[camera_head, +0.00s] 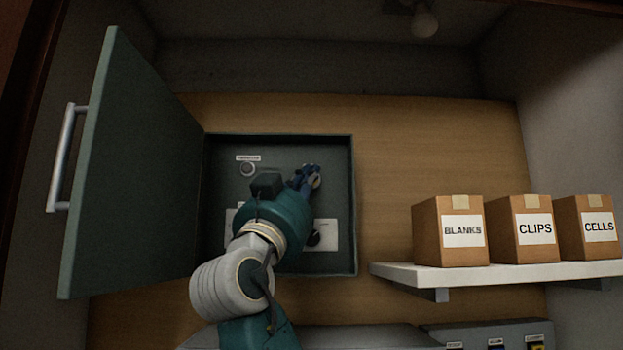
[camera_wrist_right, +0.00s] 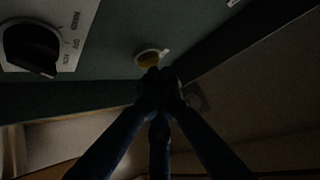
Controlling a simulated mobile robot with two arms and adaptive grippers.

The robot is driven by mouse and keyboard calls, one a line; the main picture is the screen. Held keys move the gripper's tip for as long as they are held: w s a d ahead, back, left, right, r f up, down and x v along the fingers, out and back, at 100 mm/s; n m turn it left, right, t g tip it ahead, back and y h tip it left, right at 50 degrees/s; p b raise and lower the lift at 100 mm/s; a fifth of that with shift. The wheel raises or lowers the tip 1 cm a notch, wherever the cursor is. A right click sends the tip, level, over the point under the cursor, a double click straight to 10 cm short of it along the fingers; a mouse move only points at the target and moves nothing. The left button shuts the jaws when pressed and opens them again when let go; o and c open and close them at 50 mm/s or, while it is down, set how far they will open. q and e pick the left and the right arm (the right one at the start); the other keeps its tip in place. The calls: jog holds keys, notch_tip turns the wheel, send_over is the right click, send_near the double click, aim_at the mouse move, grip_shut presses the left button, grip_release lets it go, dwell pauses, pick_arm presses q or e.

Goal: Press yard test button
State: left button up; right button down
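In the head view, the open grey-green box (camera_head: 343,200) on the wooden back wall holds controls. My right gripper (camera_head: 311,172) reaches into its right side. In the right wrist view the fingers (camera_wrist_right: 160,76) come together at the tips with nothing between them. A yellow button (camera_wrist_right: 149,60) in a pale collar lies just beyond the fingertips, partly covered by them; I cannot tell whether they touch it. In the head view, a round pale-rimmed control (camera_head: 247,170) sits upper left under a label too small to read. My left gripper is not in view.
The box door (camera_head: 130,170) stands open at left. A black rotary knob (camera_head: 314,239) is below my gripper; a black knob with a printed plate (camera_wrist_right: 32,48) shows in the wrist view. A shelf (camera_head: 400,270) with labelled cartons (camera_head: 462,250) is at right.

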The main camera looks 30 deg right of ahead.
jog(key=shift+w+d, duration=0.2)
jog(key=shift+w, duration=0.15)
dwell(0.4)
dwell(0.3)
jog(key=shift+s+a+f+b, duration=0.1)
jog(key=shift+s+a+b, duration=0.35)
jog(key=shift+s+b, duration=0.15)
jog(key=shift+s, duration=0.15)
jog(key=s, duration=0.1)
jog(key=s+a+b, duration=0.2)
jog(key=s, duration=0.1)
jog(key=shift+a, duration=0.25)
